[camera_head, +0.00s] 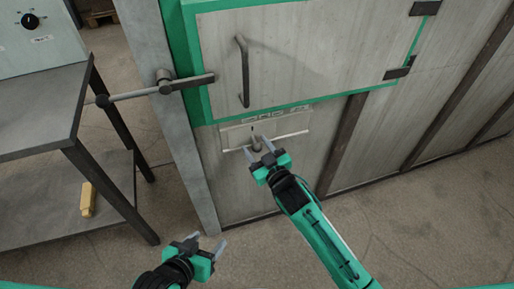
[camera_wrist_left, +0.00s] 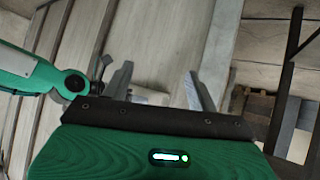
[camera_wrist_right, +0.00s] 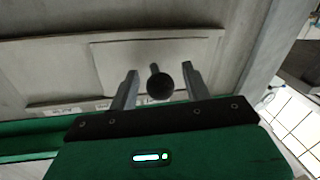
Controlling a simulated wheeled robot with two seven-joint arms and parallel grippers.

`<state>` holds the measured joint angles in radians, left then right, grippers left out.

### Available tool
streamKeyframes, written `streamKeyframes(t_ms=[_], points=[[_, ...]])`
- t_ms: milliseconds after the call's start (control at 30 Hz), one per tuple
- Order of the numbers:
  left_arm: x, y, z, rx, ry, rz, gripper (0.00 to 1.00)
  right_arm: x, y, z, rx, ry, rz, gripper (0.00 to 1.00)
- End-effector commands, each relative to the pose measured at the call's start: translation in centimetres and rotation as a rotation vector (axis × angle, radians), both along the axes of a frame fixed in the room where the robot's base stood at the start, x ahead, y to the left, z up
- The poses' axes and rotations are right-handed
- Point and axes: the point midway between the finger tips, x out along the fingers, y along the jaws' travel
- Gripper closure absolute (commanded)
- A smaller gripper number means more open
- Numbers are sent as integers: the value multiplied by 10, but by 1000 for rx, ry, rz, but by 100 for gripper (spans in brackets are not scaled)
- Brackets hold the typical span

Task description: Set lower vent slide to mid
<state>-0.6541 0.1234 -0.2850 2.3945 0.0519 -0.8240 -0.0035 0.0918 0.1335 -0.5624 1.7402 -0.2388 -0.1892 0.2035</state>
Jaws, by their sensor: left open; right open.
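The lower vent slide (camera_head: 232,137) is a pale flat plate low on the grey cabinet front, with a label strip (camera_head: 282,116) above it. A dark round knob (camera_wrist_right: 160,87) on a short stem sticks out of it. My right gripper (camera_head: 258,150) is open at the knob. In the right wrist view the knob shows between the two fingers, with gaps on both sides; I cannot tell whether either finger touches it. The marks on the label are too small to read. My left gripper (camera_head: 207,240) is open and empty, low and left, away from the slide.
A green-framed door (camera_head: 300,50) with a vertical handle (camera_head: 243,72) is above the slide. A grey bar latch (camera_head: 140,92) juts left from the cabinet post. A metal table (camera_head: 40,110) stands left, with a yellow object (camera_head: 88,199) on its lower shelf. Floor in front is clear.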

Motion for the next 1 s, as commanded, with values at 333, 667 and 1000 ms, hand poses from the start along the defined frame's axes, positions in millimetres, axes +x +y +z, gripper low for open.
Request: streamKeyframes(t_ms=[333,667,1000], points=[[0,0,0,-1,-1,-1,41,1,0,0,0,0,0,67],[0,0,0,0,0,0,41,1,0,0,0,0,0,100],[-11,25,4,82,148,23,41,10,-29,1,-4,0,0,100]])
